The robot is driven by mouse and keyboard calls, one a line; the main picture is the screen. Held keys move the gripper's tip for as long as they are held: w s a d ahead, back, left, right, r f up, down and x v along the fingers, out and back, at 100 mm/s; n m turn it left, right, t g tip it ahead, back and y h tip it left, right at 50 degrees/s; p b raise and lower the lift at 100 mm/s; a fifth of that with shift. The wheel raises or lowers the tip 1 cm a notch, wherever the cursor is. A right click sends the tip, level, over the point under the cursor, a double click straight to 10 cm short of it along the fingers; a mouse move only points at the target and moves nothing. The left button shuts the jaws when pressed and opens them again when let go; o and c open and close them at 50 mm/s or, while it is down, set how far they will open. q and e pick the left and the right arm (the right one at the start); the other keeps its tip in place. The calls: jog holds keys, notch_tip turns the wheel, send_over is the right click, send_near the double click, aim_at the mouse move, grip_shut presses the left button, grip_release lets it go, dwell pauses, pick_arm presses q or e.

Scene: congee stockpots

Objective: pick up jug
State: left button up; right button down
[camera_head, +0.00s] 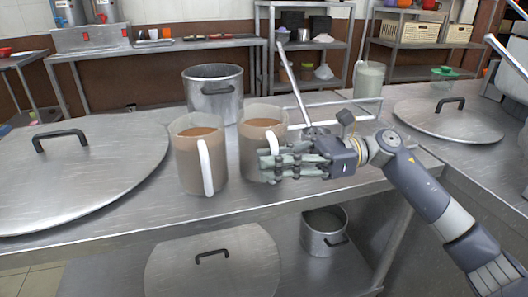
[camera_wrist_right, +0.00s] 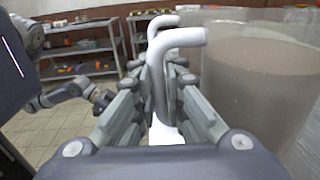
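Two tall translucent jugs with brown contents and white handles stand on the steel counter (camera_head: 130,222) in the head view. One jug (camera_head: 187,160) is left; the other jug (camera_head: 250,137) is beside it, partly behind my right gripper. My right gripper (camera_head: 268,165) is at this second jug's handle. In the right wrist view its fingers (camera_wrist_right: 160,95) lie on both sides of the white handle (camera_wrist_right: 163,62), close against it. The jug body (camera_wrist_right: 262,75) is just to the right. My left arm shows at the left there, with its small dark left gripper (camera_wrist_right: 102,99); its fingers are unclear.
A steel stockpot (camera_head: 213,95) stands behind the jugs. A large lid (camera_head: 85,170) covers the counter's left, another lid (camera_head: 450,119) lies right. A wire rack (camera_head: 345,105) and a pale container (camera_head: 369,80) stand behind my right arm. A pot (camera_head: 324,232) is on the lower shelf.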

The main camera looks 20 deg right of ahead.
jog(key=shift+r, duration=0.15)
jog(key=shift+r, duration=0.2)
dwell(0.3)
jog(key=shift+r, duration=0.1)
